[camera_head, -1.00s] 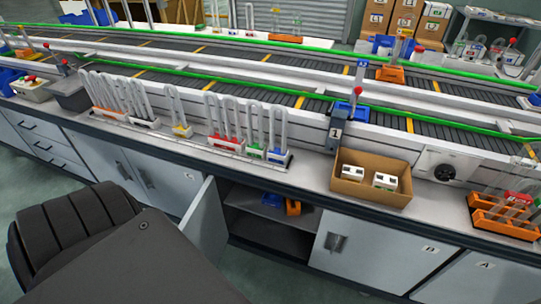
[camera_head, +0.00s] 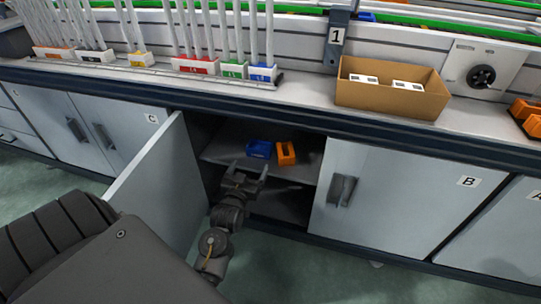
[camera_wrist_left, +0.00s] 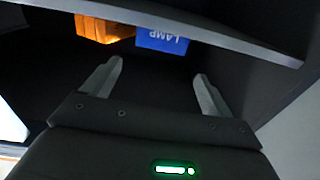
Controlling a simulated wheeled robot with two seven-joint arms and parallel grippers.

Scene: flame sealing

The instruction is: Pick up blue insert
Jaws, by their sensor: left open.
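The blue insert (camera_head: 259,149) lies on the shelf inside the open cabinet, left of an orange insert (camera_head: 286,153). My left gripper (camera_head: 246,168) is open and empty at the cabinet opening, in front of and below the blue insert, and touches neither insert. In the left wrist view its two fingers (camera_wrist_left: 156,82) stand wide apart below the shelf edge. My right gripper is not in view.
The open cabinet door (camera_head: 150,190) stands to the left of my arm. The shelf edge (camera_wrist_left: 240,40) crosses above my fingers in the left wrist view. A closed door marked B (camera_head: 400,200) is to the right. A cardboard box (camera_head: 385,99) stands on the counter above.

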